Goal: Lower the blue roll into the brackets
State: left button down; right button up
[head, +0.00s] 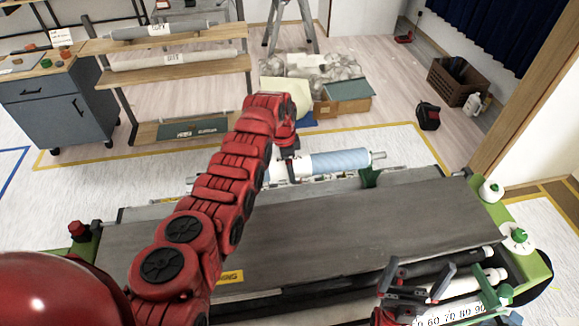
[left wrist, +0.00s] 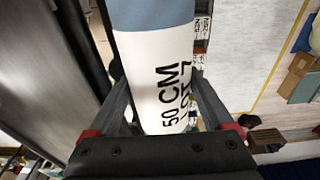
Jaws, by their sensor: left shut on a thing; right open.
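The blue roll (head: 340,162) lies roughly level beyond the far edge of the grey machine table (head: 330,225). It has a blue middle, a white end sleeve and a thin core end at right. My left gripper (head: 291,168) is shut around its white sleeve. In the left wrist view the fingers flank the white part (left wrist: 155,80), marked "50 CM", below the blue part (left wrist: 150,14). A green piece (head: 370,177) at the table's far edge may be a bracket. Whether the roll touches any bracket is hidden. My right gripper (head: 416,280) is open and empty, low at the front right.
Dark and white rollers (head: 380,285) run along the table's near right side. A shelf (head: 175,75) with rolls and a grey cabinet (head: 58,105) stand at the back left. Boxes and plastic lie beyond the roll.

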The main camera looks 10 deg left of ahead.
pick_arm(q)
jog(key=shift+r+b, duration=0.1)
jog(key=shift+b, duration=0.55)
dwell(1.3)
jog(key=shift+f+b, duration=2.5)
jog(key=shift+f, duration=0.55)
grip_release()
jog(key=shift+r, duration=0.1)
jog(key=shift+s, duration=0.1)
